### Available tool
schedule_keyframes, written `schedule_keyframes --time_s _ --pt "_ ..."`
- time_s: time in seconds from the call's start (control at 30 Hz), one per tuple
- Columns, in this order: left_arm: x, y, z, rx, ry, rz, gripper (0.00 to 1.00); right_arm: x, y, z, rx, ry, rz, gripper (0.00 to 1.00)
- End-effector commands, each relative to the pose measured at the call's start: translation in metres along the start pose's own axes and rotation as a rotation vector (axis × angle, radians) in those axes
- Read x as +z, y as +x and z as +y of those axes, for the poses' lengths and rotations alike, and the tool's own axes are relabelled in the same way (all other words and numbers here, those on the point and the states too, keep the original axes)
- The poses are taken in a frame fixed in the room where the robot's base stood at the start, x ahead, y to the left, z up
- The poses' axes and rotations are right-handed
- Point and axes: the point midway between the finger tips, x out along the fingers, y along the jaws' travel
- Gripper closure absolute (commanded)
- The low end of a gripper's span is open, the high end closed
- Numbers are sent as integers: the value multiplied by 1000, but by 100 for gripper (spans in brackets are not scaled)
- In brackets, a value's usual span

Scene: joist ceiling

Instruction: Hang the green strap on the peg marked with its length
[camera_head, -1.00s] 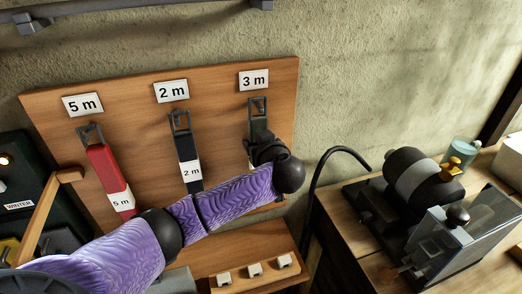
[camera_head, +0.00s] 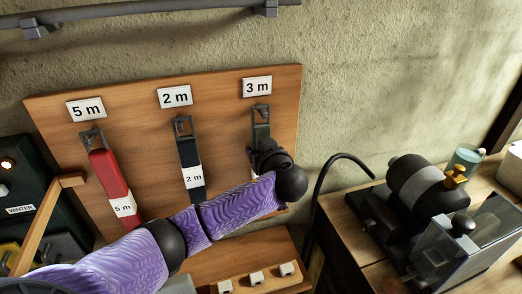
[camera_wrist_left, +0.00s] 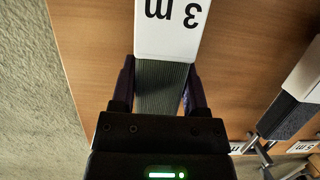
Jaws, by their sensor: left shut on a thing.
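My left gripper (camera_head: 264,150) is at the right of the wooden board, just below the "3 m" sign (camera_head: 257,87). It is shut on the green strap (camera_wrist_left: 161,80), across the grey-green webbing by its white "3 m" label (camera_wrist_left: 172,28). In the head view the strap's upper part and dark metal buckle (camera_head: 261,114) show above the gripper, below the sign. The buckle is at the height of the other hung buckles; I cannot tell whether it is around the peg or in front of it. My right gripper is out of view.
A red "5 m" strap (camera_head: 110,178) and a dark "2 m" strap (camera_head: 189,163) hang left on the board (camera_head: 225,125). A shelf with small white tags (camera_head: 258,277) is below. A bench with a machine (camera_head: 425,190) and a black hose (camera_head: 330,172) are at right.

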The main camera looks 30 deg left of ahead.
Motion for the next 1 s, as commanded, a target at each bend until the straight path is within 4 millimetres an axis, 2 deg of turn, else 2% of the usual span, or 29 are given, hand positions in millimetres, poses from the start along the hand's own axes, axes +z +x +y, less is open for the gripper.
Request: schedule_keyframes --time_s 0.07,0.1,0.27,0.3,0.57,0.83,1.0 --pt "0 0 0 0 0 0 100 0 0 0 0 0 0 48" --pt "0 0 0 0 0 0 37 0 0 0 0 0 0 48" --pt "0 0 0 0 1 0 4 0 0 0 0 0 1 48" --pt "0 0 0 0 1 0 1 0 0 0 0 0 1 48" --pt "0 -5 0 2 1 -1 1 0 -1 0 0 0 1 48" --pt "0 -70 1 5 -1 -3 1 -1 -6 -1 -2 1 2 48" --pt "0 -95 0 2 0 -1 1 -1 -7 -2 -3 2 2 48"
